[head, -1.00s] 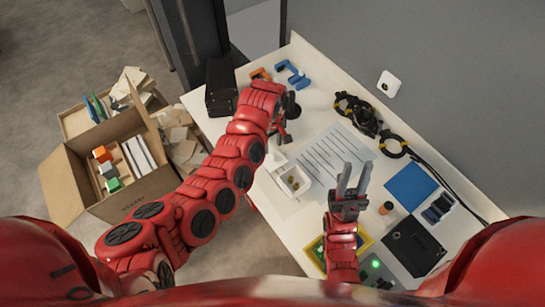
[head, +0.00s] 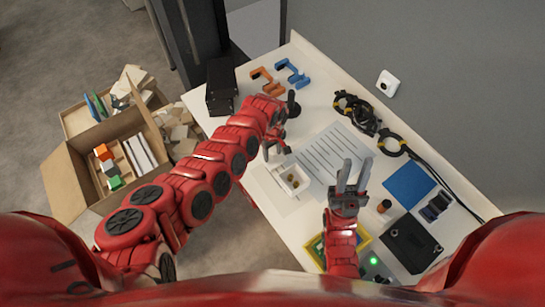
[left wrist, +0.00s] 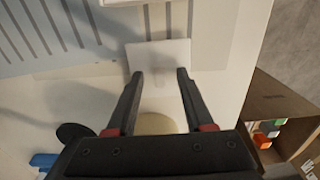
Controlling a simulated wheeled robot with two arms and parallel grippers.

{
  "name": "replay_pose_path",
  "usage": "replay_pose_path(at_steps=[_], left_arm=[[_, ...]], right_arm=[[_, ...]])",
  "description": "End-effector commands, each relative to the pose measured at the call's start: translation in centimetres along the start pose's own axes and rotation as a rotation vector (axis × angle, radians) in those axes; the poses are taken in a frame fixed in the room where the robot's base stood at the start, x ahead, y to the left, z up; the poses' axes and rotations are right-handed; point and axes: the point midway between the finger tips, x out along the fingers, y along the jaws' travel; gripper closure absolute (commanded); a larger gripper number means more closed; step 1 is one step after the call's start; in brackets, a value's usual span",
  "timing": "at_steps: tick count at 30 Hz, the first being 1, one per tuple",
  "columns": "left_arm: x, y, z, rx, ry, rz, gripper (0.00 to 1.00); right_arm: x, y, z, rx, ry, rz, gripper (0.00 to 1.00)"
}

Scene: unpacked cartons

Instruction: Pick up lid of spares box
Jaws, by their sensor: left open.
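The white spares box (head: 289,181) stands open on the table with small brownish parts inside. A flat, pale square piece that looks like its lid (left wrist: 160,54) lies beside the box's edge (left wrist: 165,3) in the left wrist view. My left gripper (head: 268,151) is open and above the table, just behind the box in the head view. In the left wrist view its fingers (left wrist: 158,75) point at the lid's near edge, one on each side, with nothing held. In the head view the arm and gripper partly hide the lid. My right gripper (head: 352,172) is open and empty.
A printed sheet (head: 333,152) lies right of the box. Orange (head: 264,81) and blue (head: 292,74) clamps lie at the back, near a black box (head: 220,86). Cables (head: 356,112) lie by the wall. An open carton (head: 72,180) stands on the floor left.

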Motion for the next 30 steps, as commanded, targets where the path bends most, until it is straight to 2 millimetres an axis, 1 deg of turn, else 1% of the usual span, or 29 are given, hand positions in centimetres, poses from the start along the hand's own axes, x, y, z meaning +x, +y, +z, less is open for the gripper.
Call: replay_pose_path(at_steps=[1,2,3,5,9,24,28,30], left_arm=[[0.00,-0.01,0.00,0.000,0.000,0.000,0.51],[0.00,-0.01,0.00,0.000,0.000,0.000,0.56],[-0.01,-0.02,0.00,0.000,0.000,0.000,0.64],[0.00,-0.02,0.00,0.000,0.000,-0.001,0.74],[-0.01,-0.03,0.00,0.000,0.000,-0.001,1.00],[-0.05,-0.03,0.01,0.001,0.000,-0.001,1.00],[-0.42,-0.07,0.05,0.001,-0.002,-0.002,1.00],[-0.92,-0.04,0.11,0.003,-0.002,-0.003,1.00]], right_arm=[[0.00,0.00,0.00,0.000,0.000,0.000,0.67],[0.00,0.00,0.00,0.000,0.000,0.000,0.67],[0.00,0.00,0.00,0.000,0.000,0.000,0.67],[0.00,0.00,0.00,0.000,0.000,0.000,0.67],[0.00,0.00,0.00,0.000,0.000,0.000,0.67],[0.01,0.00,0.00,0.000,0.000,0.000,0.67],[0.05,0.00,-0.01,0.000,0.000,0.000,0.67],[0.10,0.00,-0.01,0.000,0.000,0.000,0.67]])
